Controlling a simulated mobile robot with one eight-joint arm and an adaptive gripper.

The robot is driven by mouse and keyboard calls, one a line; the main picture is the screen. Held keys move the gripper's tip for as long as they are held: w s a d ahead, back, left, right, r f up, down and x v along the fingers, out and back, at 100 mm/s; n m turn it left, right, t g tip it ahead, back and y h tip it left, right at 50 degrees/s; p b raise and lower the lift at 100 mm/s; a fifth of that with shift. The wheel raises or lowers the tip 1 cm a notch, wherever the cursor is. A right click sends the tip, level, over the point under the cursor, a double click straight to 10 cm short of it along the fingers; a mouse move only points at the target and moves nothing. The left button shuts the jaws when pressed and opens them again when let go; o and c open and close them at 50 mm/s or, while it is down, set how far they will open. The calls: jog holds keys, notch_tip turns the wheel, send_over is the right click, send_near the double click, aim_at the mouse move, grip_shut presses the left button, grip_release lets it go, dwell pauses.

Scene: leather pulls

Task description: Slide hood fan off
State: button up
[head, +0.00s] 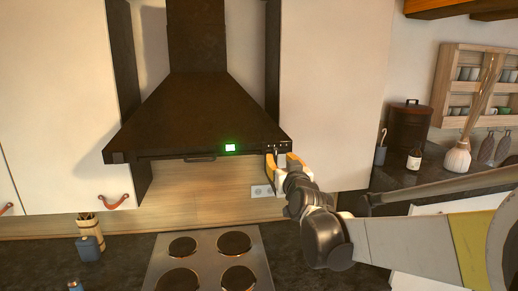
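The dark range hood (195,110) hangs above the stove. Its front edge has a small lit green display (229,148) and a handle-like bar (199,158) below it. Small controls (274,148) sit near the right end of this front edge. My gripper (281,161) is right at that end, just below and in front of the controls. Its two orange-and-white fingers stand apart, with a dark gap between them. Whether a finger touches the hood cannot be told. The gripper partly hides the hood's lower right corner.
The cooktop (208,258) with dark burners lies below the hood. White cabinets (325,90) flank the hood closely. A dark canister (408,130), a jar and a vase (457,159) stand on the right counter.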

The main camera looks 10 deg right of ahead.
aim_at(276, 152)
jog(key=w, duration=0.6)
jog(key=shift+w+d+p, duration=0.1)
jog(key=shift+w+p, duration=0.2)
jog(key=shift+w, duration=0.05)
jog(key=shift+s, duration=0.1)
grip_shut()
